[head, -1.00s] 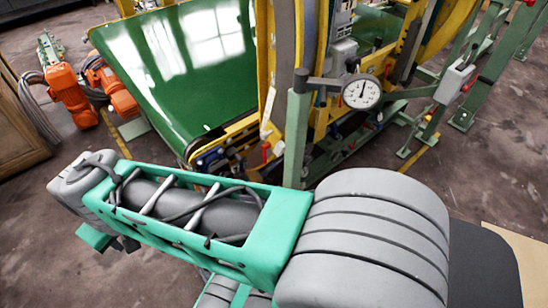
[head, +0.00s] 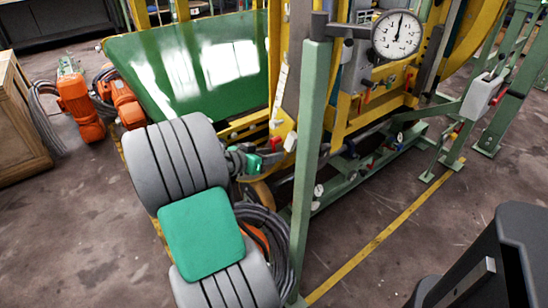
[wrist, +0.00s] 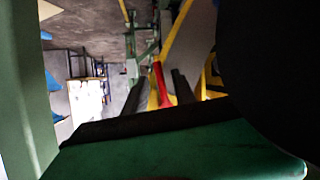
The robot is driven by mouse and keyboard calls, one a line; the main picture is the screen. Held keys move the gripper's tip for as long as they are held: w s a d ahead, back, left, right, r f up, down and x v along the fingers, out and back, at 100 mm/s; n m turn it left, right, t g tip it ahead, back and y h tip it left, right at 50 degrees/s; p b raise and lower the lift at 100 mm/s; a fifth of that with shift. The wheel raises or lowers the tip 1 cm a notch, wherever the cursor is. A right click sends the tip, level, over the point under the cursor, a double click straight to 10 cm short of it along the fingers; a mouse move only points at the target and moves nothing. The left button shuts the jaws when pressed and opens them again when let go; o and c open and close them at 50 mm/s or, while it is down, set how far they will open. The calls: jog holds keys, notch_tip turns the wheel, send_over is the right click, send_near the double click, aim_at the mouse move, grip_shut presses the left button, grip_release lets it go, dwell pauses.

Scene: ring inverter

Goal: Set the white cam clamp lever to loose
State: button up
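A small white lever handle (head: 290,142) shows in the head view on the lower left of the yellow machine frame, just left of the green post. A red handle (head: 276,143) is close beside it. My gripper (head: 273,159) is just below and left of these handles; I cannot tell whether it touches either. In the wrist view two dark fingers stand apart, with a red handle (wrist: 160,82) showing in the gap between or beyond them. I cannot make out the white lever in the wrist view.
The green post (head: 311,150) with a dial gauge (head: 397,34) stands right beside my gripper. A green sloped panel (head: 190,65) lies behind my arm, with orange motors (head: 80,105) further left. The floor at front left is clear.

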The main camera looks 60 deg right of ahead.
jog(key=shift+x, duration=0.85)
jog(key=shift+c, duration=0.2)
grip_shut()
dwell(0.5)
